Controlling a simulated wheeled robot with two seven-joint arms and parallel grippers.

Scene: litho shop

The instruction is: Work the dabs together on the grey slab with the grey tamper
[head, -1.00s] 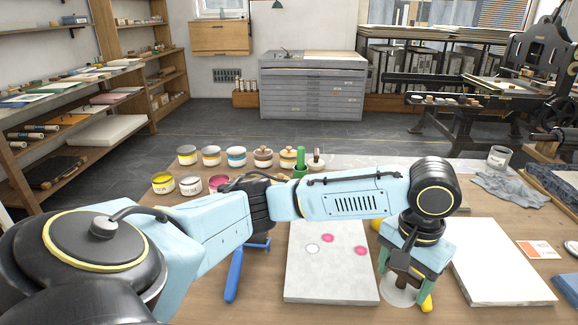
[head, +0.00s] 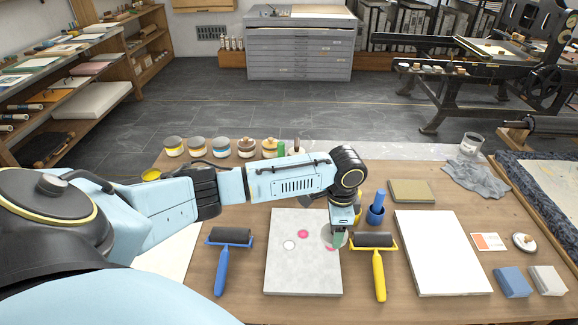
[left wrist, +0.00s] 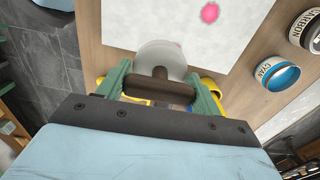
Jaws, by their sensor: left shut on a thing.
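The grey slab (head: 305,278) lies on the table, with a white dab (head: 289,245) and a pink dab (head: 303,234) on its surface. A second pink dab (head: 330,249) is partly hidden by the tamper and my gripper. My left gripper (head: 339,238) is shut on the dark handle of the grey tamper (head: 327,232). In the left wrist view, the green fingers (left wrist: 160,90) grip the handle across, above the round pale tamper base (left wrist: 160,58). The base overlaps the slab's right part; I cannot tell whether it touches. My right gripper is out of view.
A blue-handled roller (head: 221,270) lies left of the slab and a yellow-handled roller (head: 379,275) close to its right. Ink jars (head: 221,147) line the back.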

